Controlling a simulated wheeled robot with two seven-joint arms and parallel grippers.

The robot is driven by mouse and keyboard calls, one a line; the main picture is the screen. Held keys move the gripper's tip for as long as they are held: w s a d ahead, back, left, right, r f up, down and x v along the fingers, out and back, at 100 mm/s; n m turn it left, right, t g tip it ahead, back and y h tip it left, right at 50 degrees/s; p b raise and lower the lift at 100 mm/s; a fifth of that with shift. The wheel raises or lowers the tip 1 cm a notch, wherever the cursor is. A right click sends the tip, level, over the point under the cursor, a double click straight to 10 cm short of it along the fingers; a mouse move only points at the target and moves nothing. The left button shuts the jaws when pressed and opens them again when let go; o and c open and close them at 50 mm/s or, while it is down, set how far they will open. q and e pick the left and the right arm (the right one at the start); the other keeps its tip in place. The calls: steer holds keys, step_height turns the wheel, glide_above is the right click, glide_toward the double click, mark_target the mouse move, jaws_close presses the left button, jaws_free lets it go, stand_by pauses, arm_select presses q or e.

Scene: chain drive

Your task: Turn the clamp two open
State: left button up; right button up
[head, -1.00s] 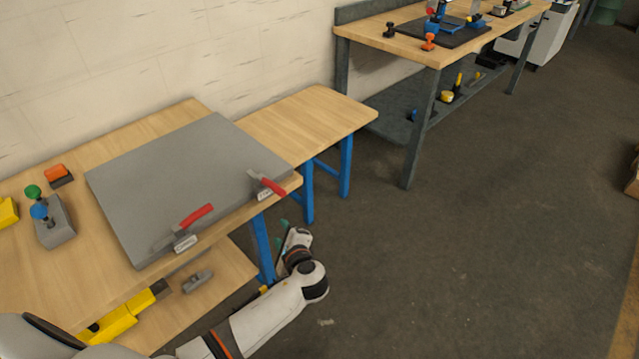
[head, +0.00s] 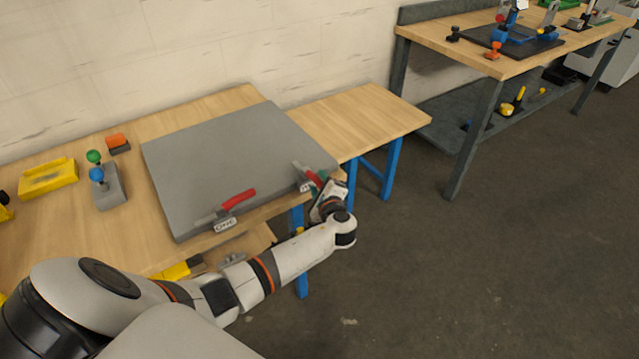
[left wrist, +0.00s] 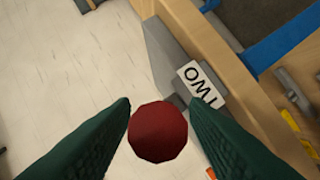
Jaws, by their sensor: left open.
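Clamp two (head: 304,184) sits at the right front corner of the grey plate (head: 225,160). Its label (left wrist: 200,86) reads TWO in the left wrist view. Its red handle (head: 314,179) is raised, and its rounded end (left wrist: 157,131) points toward the left wrist camera. My left gripper (left wrist: 160,104) is open, with its green fingers on either side of the red handle. A small gap shows beside the handle, so the fingers are not closed on it. In the head view the left gripper (head: 324,187) is partly hidden by my wrist. My right gripper is not in view.
Clamp one (head: 226,219), with a red handle, stands on the plate's front edge. A grey block with green and blue knobs (head: 107,190) and a yellow tray (head: 48,177) lie left on the wooden table (head: 205,104). Open floor (head: 430,270) lies to the right.

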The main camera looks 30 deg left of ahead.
arm_select(q)
steer(key=shift+w+a, duration=0.1)
steer(key=shift+w, duration=0.05)
jaws_close()
stand_by(0.4)
